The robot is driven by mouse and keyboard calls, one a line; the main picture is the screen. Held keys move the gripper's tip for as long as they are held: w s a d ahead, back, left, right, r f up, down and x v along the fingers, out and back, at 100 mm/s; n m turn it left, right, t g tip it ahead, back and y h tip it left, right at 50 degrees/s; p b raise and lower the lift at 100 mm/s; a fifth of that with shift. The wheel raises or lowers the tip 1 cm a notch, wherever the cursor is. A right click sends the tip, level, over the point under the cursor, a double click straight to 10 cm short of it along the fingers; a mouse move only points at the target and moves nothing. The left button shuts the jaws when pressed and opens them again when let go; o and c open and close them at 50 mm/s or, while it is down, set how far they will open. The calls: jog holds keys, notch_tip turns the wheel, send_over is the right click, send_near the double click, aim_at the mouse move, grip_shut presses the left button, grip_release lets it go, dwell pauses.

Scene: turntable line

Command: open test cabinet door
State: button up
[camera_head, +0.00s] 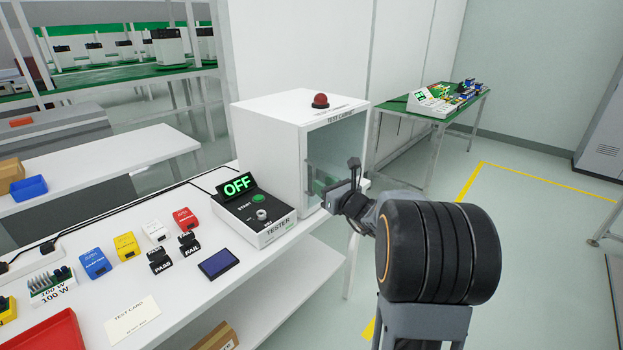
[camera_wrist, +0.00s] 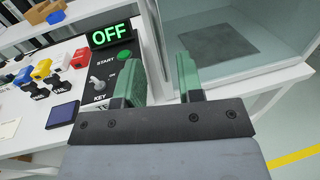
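The test cabinet (camera_head: 268,150) is a white box with a red dome light on top, standing at the right end of the white bench. Its glazed front (camera_head: 335,145) faces right and looks closed in the head view; in the wrist view the cabinet interior (camera_wrist: 225,45) shows with a dark square on its floor. My gripper (camera_head: 335,190) is at the lower part of that front. In the wrist view my gripper (camera_wrist: 160,78) has its two green-padded fingers apart, with the cabinet's white front edge behind the gap. I cannot make out a handle, or whether the fingers touch anything.
The tester box (camera_head: 258,213) with its OFF display stands close left of the cabinet. Coloured adapters, PASS and FAIL stamps and a blue pad (camera_head: 219,264) lie on the bench. A green-topped table (camera_head: 400,105) stands behind right.

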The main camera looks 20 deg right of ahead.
aim_at(313, 178)
jog(key=shift+x, duration=2.55)
jog(key=shift+c, duration=0.2)
grip_shut()
jog(key=shift+a, duration=0.15)
